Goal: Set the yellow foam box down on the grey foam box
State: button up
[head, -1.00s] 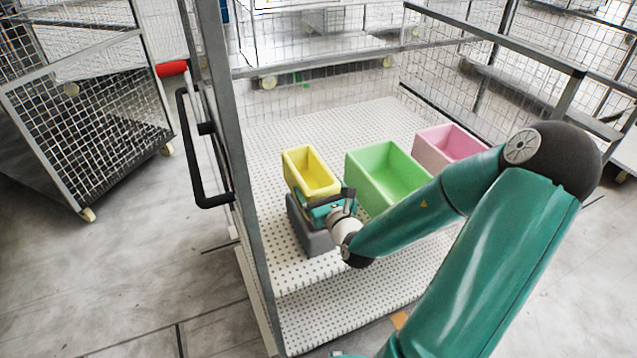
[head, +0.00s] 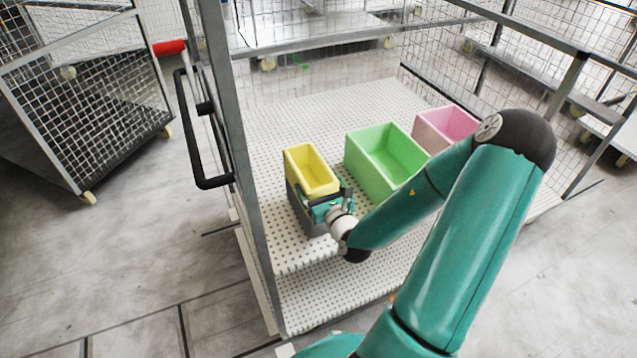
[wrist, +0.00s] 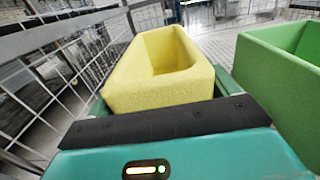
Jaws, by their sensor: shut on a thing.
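The yellow foam box (head: 311,170) is an open-topped bin, upright, near the left side of the white perforated platform. My gripper (head: 327,196) is shut on its near end; the wrist view shows the yellow box (wrist: 160,85) between the fingers, filling the middle. The grey foam box (head: 306,219) stands on the platform directly below the yellow box and is partly hidden by it and by my gripper. Whether the two boxes touch cannot be told. The grey box does not show in the wrist view.
A green foam box (head: 386,160) stands close to the right, also in the wrist view (wrist: 285,80). A pink foam box (head: 447,128) is behind it. A cage post (head: 236,160) with a black handle (head: 190,130) rises at the left. The platform behind the boxes is clear.

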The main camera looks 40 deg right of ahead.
jog(key=o, duration=0.8)
notch_tip(320, 180, up, 9)
jog(key=shift+f, duration=0.2)
jog(key=shift+w, duration=0.1)
dwell(0.6)
